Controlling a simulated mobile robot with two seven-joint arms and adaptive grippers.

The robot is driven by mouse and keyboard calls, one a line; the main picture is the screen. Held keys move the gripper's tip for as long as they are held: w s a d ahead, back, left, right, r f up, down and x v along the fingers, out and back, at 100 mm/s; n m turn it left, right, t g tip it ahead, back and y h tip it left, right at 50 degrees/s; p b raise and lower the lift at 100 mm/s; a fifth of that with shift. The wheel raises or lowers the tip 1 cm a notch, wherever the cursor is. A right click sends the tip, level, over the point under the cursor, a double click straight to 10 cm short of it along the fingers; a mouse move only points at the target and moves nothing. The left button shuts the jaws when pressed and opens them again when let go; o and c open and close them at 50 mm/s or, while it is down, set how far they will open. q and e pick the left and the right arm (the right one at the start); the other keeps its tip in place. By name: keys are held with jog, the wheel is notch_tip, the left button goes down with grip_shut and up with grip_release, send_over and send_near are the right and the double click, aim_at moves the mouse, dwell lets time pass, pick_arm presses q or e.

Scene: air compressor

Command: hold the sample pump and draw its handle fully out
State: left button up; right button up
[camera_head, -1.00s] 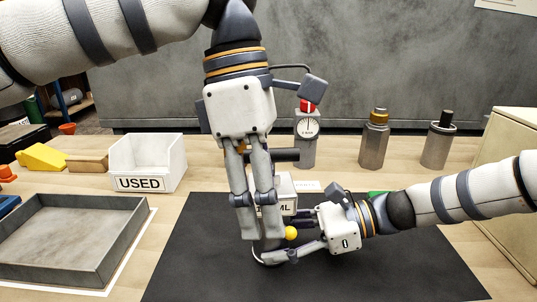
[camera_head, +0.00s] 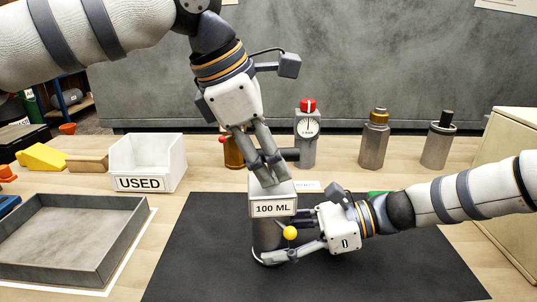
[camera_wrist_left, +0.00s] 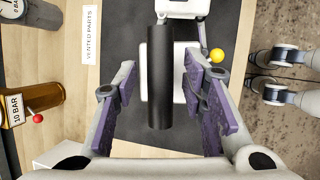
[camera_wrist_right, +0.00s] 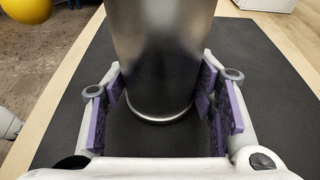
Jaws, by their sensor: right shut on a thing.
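The sample pump (camera_head: 267,236) stands upright on the black mat, a grey cylinder topped by a pale block marked "100 ML" (camera_head: 273,208). A dark crossbar handle (camera_head: 287,155) lies above the block; it is a black bar in the left wrist view (camera_wrist_left: 160,75). My right gripper (camera_head: 279,256) is shut on the lower cylinder, which fills the right wrist view (camera_wrist_right: 160,60) between its pads. My left gripper (camera_head: 272,183) is open, pointing down over the block. Its pads (camera_wrist_left: 160,105) stand either side of the handle with gaps. A yellow ball (camera_head: 290,233) shows beside the pump.
A gauge post with a red top (camera_head: 307,137) and a brass bottle (camera_head: 233,153) stand behind. Two metal cylinders (camera_head: 374,145) (camera_head: 437,145) stand farther right. A white "USED" bin (camera_head: 147,163) and a grey tray (camera_head: 70,262) are at left. The mat's front left is clear.

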pick_arm(q)
grip_shut()
jog(key=shift+r, duration=0.1)
notch_tip(320, 180, up, 8)
jog(key=shift+r, duration=0.1)
pick_arm(e)
jog(key=shift+f, duration=0.1)
pick_arm(q)
grip_release()
